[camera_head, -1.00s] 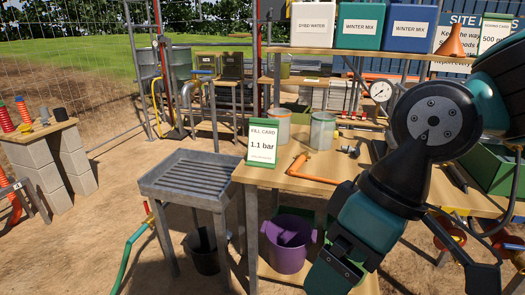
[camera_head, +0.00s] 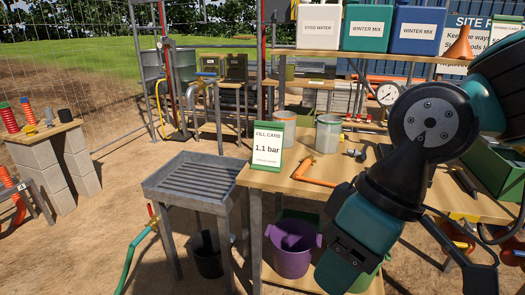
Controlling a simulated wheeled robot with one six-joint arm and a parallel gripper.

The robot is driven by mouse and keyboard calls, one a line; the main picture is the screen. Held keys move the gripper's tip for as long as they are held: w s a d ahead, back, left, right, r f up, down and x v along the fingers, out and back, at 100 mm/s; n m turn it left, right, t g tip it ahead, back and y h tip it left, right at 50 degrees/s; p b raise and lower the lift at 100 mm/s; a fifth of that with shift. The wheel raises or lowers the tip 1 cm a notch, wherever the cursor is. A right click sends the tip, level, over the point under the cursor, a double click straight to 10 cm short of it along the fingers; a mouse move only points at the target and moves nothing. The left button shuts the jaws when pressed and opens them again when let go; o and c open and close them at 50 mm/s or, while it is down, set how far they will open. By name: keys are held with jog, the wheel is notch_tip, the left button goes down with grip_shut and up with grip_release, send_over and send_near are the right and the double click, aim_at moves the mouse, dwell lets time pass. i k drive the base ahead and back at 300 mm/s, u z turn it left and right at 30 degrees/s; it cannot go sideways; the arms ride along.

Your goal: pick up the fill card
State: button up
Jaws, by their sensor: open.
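The fill card (camera_head: 268,146) is a white card in a green frame, reading "FILL CARD" and "1.1 bar". It stands upright near the left edge of the wooden workbench (camera_head: 300,188), facing me. My arm comes in from the right and reaches down in front of the bench, to the right of the card and apart from it. I cannot make out the fingertips of my gripper in this view, and nothing is seen held.
A slatted metal stand (camera_head: 198,180) adjoins the bench on the left. A purple bucket (camera_head: 292,246) sits below.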

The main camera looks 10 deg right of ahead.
aim_at(268, 139)
jog(key=u, duration=0.3)
jog(key=i, duration=1.7)
jog(key=z, duration=0.65)
